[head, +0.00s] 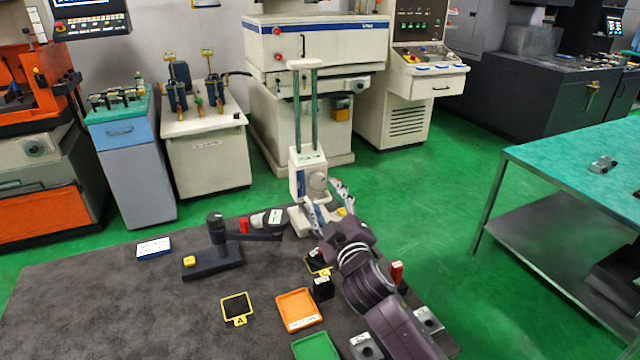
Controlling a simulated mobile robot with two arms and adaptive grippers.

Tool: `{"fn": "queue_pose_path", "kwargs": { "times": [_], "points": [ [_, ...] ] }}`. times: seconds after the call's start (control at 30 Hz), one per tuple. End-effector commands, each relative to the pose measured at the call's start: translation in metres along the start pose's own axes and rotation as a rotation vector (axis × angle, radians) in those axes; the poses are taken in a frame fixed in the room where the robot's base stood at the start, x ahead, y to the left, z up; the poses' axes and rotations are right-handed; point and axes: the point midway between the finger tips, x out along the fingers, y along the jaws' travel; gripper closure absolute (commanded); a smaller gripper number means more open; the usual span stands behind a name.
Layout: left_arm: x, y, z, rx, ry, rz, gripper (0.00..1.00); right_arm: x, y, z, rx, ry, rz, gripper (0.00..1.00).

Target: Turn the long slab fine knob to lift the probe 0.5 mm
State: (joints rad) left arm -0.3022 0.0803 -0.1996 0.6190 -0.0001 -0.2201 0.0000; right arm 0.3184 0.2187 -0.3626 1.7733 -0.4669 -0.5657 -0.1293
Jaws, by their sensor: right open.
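A dark stand with a long slab base (205,264) lies on the grey mat. It carries a short upright post (216,232) with a round top, and a dark arm (262,236) reaching right. I cannot make out a separate fine knob or the probe tip on it. A white two-column stand (298,178) is upright farther back, with a round grey part on its right side. My right gripper (327,206) is open at the lower right of this white stand, well right of the slab stand. Whether it touches the white stand is unclear. My left gripper is not in view.
The mat (130,310) also holds a yellow-framed black square (236,306), an orange tray (297,309), a green tray (316,346), a red block (244,226) and a white card (154,247). A green-topped table (585,165) stands right. The mat's left front is clear.

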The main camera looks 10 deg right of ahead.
Motion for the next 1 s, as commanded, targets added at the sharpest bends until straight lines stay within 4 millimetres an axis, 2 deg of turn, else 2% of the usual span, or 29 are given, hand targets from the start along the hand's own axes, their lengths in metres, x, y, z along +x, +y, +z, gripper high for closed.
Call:
{"fn": "queue_pose_path", "kwargs": {
  "times": [0.17,0.4,0.6,0.87,1.0],
  "points": [
    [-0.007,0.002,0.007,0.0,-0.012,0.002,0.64,0.027,0.002,-0.002,0.001,0.001,0.0,0.53],
    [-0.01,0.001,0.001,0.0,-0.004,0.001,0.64,0.053,0.001,-0.002,0.001,0.001,0.001,0.53],
    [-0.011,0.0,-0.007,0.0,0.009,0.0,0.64,0.061,0.0,-0.001,0.0,0.001,0.0,0.53],
    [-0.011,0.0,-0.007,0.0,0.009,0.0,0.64,0.061,0.0,-0.001,0.001,0.001,0.0,0.53],
    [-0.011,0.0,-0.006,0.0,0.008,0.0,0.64,0.061,0.0,-0.001,0.001,0.001,0.0,0.68]
  ]
}}
